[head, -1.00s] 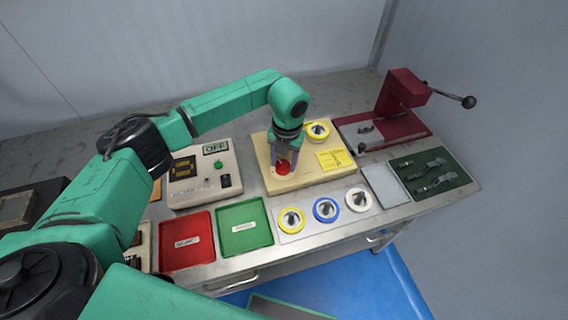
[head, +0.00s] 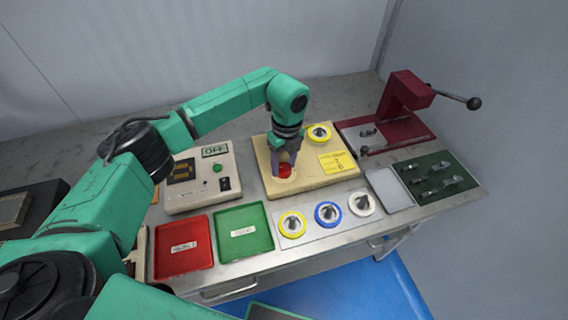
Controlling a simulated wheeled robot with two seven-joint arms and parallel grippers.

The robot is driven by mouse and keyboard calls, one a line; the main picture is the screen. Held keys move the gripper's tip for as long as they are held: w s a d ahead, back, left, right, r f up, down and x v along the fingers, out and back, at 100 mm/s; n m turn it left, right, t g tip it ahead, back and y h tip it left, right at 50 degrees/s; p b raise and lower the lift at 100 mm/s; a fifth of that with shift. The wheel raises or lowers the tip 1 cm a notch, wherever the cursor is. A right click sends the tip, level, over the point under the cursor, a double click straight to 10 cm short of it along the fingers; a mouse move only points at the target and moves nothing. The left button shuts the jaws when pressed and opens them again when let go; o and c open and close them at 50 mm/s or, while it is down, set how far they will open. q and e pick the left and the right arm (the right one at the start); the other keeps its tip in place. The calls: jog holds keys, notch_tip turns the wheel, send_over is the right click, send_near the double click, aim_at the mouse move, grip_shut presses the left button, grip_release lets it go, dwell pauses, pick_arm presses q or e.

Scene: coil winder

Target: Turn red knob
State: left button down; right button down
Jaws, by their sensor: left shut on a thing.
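The red knob (head: 285,171) sits on the cream winder board (head: 312,181), towards its left side. My left gripper (head: 284,166) comes down on it from above, with its fingers on either side of the knob, shut on it. The fingers and wrist hide part of the knob, so its turned angle cannot be told. My right gripper is not in view.
Left of the board stands a control box (head: 203,190) with an OFF display. In front lie a red tray (head: 183,262), a green tray (head: 243,249) and several ringed spools. A dark red lever press (head: 407,92) stands at the back right.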

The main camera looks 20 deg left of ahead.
aim_at(285, 164)
pick_arm(q)
jog(key=shift+w+r+n, duration=0.15)
jog(key=shift+r+n, duration=0.05)
jog(key=shift+n, duration=1.4)
jog(key=shift+c, duration=2.2)
grip_release()
jog(key=shift+o, duration=0.8)
jog(key=shift+f, duration=0.1)
notch_tip(285, 164, up, 15)
jog(key=b, duration=0.2)
jog(key=shift+w+f, duration=0.2)
jog(key=shift+w, duration=0.05)
